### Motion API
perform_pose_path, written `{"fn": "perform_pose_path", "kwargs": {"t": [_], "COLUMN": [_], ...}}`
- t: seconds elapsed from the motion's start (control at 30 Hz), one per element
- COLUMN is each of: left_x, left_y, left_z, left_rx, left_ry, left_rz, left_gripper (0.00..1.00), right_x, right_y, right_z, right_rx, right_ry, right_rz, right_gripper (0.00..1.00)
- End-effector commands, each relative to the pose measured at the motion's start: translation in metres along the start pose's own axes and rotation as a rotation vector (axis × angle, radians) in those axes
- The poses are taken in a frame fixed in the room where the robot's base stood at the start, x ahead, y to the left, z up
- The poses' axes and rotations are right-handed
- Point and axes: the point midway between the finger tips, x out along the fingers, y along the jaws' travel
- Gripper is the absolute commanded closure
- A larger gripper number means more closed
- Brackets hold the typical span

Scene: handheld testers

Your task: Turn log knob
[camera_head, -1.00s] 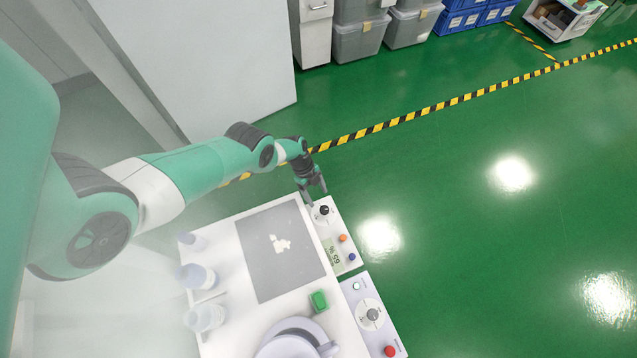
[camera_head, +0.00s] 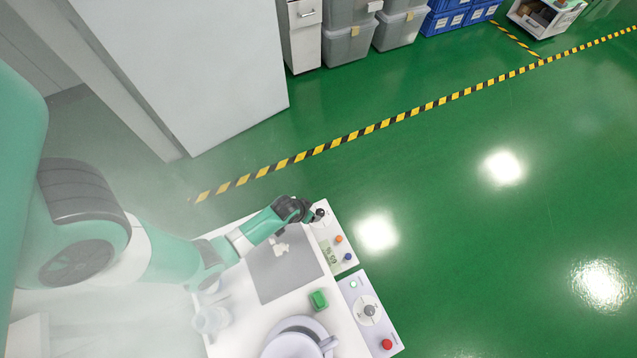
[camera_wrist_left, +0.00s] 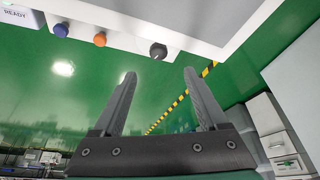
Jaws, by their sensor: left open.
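A black round knob (camera_head: 320,212) sits at the far end of a white control panel (camera_head: 327,228), with an orange button (camera_head: 338,239) and a blue button (camera_head: 347,257). My left gripper (camera_head: 313,216) is close beside this knob. In the left wrist view the gripper (camera_wrist_left: 159,75) is open, and the black knob (camera_wrist_left: 158,51) shows between and just past its fingertips; I cannot tell if they touch it. A second panel nearer the front has a grey knob (camera_head: 369,310) on a white dial. No label tells which is the log knob. My right gripper is not in view.
A white table (camera_head: 237,318) holds a grey mat (camera_head: 285,275), a green block (camera_head: 318,299) and a round white device (camera_head: 296,338). A bottle (camera_head: 211,318) stands at its left. The second panel has a red button (camera_head: 387,344). Green floor right of the panels is clear.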

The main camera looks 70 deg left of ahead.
Motion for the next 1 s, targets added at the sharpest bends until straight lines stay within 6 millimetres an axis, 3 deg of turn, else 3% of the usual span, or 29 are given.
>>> {"fn": "perform_pose_path", "kwargs": {"t": [0.13, 0.27, 0.7, 1.0], "left_x": [0.002, 0.016, 0.104, 0.116], "left_y": [0.003, 0.003, 0.004, 0.004], "left_z": [-0.001, 0.000, 0.001, -0.002], "left_rx": [0.008, 0.007, 0.006, 0.006], "left_ry": [0.002, 0.002, 0.001, 0.002], "left_rz": [0.004, 0.005, 0.005, 0.005], "left_gripper": [0.24, 0.24, 0.24, 0.24], "right_x": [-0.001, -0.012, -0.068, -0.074], "right_y": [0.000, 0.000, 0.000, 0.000], "right_z": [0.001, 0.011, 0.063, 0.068], "right_rx": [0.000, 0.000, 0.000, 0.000], "right_ry": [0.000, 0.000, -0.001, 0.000], "right_rz": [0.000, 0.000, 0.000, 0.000], "right_gripper": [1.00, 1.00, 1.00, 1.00]}}
